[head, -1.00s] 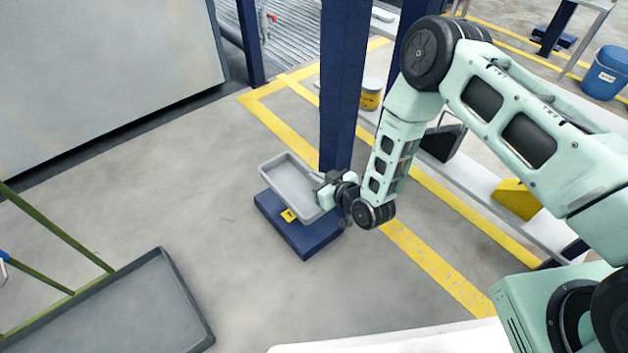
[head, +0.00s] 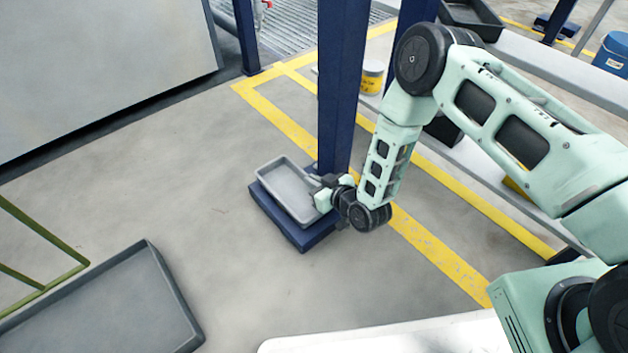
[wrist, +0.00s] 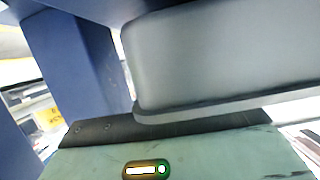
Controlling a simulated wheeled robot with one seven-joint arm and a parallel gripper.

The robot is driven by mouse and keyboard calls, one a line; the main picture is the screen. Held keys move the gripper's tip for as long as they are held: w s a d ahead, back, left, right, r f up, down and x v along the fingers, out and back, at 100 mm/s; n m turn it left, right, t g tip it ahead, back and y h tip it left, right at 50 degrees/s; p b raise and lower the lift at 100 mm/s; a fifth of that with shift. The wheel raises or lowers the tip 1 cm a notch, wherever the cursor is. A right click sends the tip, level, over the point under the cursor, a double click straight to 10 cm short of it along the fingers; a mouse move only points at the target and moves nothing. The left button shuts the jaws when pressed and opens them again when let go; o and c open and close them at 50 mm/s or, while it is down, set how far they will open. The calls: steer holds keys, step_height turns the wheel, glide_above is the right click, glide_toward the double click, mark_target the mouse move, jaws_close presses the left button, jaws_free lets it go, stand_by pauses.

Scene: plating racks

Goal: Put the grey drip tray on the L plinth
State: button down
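The grey drip tray (head: 272,179) is a shallow rectangular tray, empty and about level. It is over the dark blue plinth (head: 268,218) at the foot of a blue post, and covers most of its top. It looks to be resting on the plinth or just above it; I cannot tell which. No letter on the plinth shows now. My gripper (head: 322,191) is at the tray's right end, shut on its rim. In the wrist view the tray's grey wall and rim (wrist: 225,65) fill the upper right; the fingertips are hidden there.
The blue post (head: 341,90) rises right behind the plinth, close to my gripper. A larger dark grey tray (head: 110,300) with green rails stands at lower left. A yellow-labelled can (head: 372,78) is behind the post. The floor left of the plinth is clear.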

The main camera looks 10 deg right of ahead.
steer(key=shift+f+b, duration=0.35)
steer(key=shift+f, duration=0.4)
stand_by(0.3)
steer(key=c, duration=1.6)
jaws_free()
steer(key=shift+o, duration=0.2)
steer(key=p+v, duration=0.9)
steer(key=v, duration=0.8)
steer(key=shift+s+p, duration=0.2)
steer(key=shift+p, duration=0.15)
steer(key=shift+d, duration=0.1)
